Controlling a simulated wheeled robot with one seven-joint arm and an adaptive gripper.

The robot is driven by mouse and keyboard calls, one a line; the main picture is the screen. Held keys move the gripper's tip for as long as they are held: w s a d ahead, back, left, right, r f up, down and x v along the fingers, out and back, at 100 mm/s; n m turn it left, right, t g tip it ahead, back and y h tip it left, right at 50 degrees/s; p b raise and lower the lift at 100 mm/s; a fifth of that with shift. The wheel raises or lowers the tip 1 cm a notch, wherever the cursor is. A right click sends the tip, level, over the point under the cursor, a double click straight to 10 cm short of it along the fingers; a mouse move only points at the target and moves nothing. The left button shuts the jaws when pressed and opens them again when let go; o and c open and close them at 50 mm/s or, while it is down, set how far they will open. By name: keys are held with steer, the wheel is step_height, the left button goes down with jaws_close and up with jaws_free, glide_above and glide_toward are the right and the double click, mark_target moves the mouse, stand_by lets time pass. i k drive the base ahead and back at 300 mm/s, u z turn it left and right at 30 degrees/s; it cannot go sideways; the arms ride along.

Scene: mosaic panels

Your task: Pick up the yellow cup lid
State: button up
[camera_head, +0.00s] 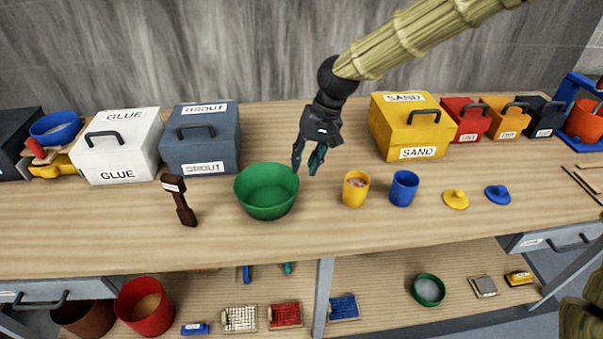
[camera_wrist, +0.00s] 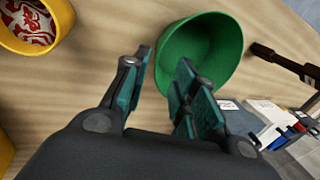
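The yellow cup lid (camera_head: 456,199) lies on the tabletop right of the cups, with a small knob on top. My gripper (camera_head: 308,166) hangs above the table between the green bowl (camera_head: 266,190) and the yellow cup (camera_head: 355,189), well left of the lid. In the wrist view my gripper (camera_wrist: 158,85) has its two fingers apart with nothing between them. The lid is outside the wrist view. The yellow cup also shows in the wrist view (camera_wrist: 62,14) and holds red-and-white contents.
A blue cup (camera_head: 403,188) stands between the yellow cup and the lid. A blue lid (camera_head: 498,195) lies just right of the yellow lid. The yellow SAND box (camera_head: 410,126) stands behind. A dark brown tool (camera_head: 179,200) is left of the bowl. Tabletop in front of the cups is clear.

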mark_target(457, 200)
steer(key=z, duration=1.25)
